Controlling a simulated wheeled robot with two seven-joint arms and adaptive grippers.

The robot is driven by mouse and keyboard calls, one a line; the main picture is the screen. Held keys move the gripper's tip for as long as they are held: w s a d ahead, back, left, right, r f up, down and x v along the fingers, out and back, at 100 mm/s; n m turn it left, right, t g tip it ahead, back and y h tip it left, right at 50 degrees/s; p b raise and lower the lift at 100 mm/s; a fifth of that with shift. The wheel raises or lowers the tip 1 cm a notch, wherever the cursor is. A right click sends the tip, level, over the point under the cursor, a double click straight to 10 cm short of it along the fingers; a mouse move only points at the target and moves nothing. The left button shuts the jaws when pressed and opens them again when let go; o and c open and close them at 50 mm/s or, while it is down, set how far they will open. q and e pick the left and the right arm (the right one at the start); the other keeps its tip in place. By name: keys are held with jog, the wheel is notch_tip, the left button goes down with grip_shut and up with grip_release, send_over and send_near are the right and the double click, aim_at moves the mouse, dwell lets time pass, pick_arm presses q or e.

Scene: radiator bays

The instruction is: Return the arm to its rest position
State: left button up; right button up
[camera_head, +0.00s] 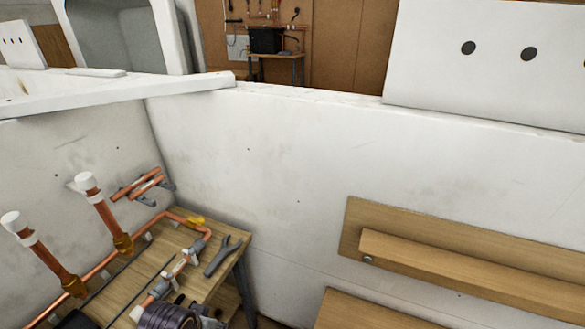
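Neither of my grippers shows in the head view, and I see no arm that I can make out as mine. What the arms hold, if anything, cannot be told from this frame. A small wooden workbench (128,287) stands at the lower left against the white walls. Copper pipework (192,223) with grey and brass fittings lies along it. A grey forked tool (222,256) lies near its right edge.
Two upright copper pipes with white caps (105,216) rise at the left. A low white wall (290,150) crosses the view. Wooden rails (450,262) are fixed on it at the right. A dark coil (168,317) sits at the bottom edge. Another bench (275,55) stands far behind.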

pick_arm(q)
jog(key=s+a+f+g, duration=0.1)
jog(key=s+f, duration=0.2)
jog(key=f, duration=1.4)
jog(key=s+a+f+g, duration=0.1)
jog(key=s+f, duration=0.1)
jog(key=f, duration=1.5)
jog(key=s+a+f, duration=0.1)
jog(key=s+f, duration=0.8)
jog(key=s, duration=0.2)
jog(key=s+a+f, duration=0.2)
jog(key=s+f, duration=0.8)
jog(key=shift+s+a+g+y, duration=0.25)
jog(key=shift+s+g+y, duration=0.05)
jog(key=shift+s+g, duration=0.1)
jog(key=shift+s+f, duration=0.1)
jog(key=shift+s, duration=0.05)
